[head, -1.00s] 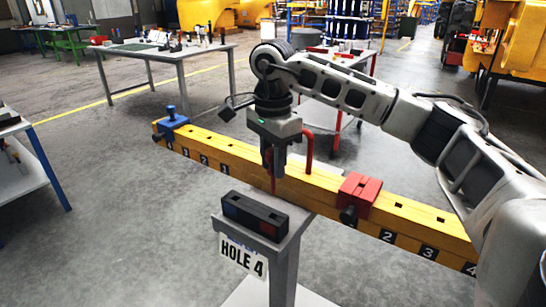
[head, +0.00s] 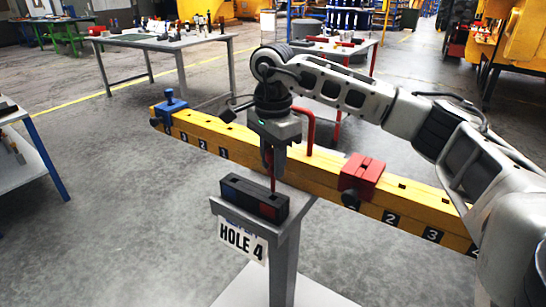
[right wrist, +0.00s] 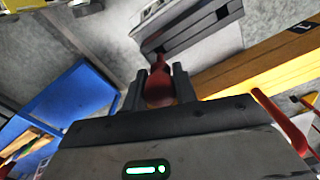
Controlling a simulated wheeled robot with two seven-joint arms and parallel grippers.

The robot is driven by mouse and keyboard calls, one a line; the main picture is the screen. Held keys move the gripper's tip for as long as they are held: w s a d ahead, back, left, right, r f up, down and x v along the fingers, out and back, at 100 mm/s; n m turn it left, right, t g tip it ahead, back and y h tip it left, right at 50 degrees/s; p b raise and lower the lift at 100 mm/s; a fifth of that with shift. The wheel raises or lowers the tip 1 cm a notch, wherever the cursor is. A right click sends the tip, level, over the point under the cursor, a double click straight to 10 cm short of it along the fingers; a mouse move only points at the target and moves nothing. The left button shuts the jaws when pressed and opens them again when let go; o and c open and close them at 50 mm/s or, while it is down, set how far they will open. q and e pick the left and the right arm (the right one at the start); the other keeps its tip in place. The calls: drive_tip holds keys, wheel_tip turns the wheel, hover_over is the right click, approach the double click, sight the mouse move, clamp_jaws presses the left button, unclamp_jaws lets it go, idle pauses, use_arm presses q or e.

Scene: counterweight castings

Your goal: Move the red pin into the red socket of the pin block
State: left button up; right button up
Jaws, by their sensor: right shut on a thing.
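My right gripper (head: 273,170) points down and is shut on the red pin (head: 272,184), whose thin shaft hangs below the fingers. The right wrist view shows the pin's rounded red body (right wrist: 160,90) between the two dark fingers. The dark pin block (head: 238,193) sits on a grey stand, with a blue patch at left and a red patch (head: 267,211) at right on its front. The pin's lower end appears at the block's back edge, near the red side; I cannot tell whether they touch. The red socket's opening is not clear. My left gripper is not in view.
A yellow numbered beam (head: 320,172) runs close behind the block, carrying a blue clamp (head: 170,105), a red upright handle (head: 311,125) and a red block (head: 362,176). A "HOLE 4" sign (head: 242,240) hangs on the stand's front. The floor at left is open.

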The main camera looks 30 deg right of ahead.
sight(273, 192)
drive_tip(key=shift+f+b, duration=1.85)
drive_tip(key=shift+f, duration=1.25)
drive_tip(key=o, duration=1.1)
wheel_tip(273, 192, up, 16)
drive_tip(key=shift+p, duration=1.2)
drive_tip(key=shift+f, duration=0.1)
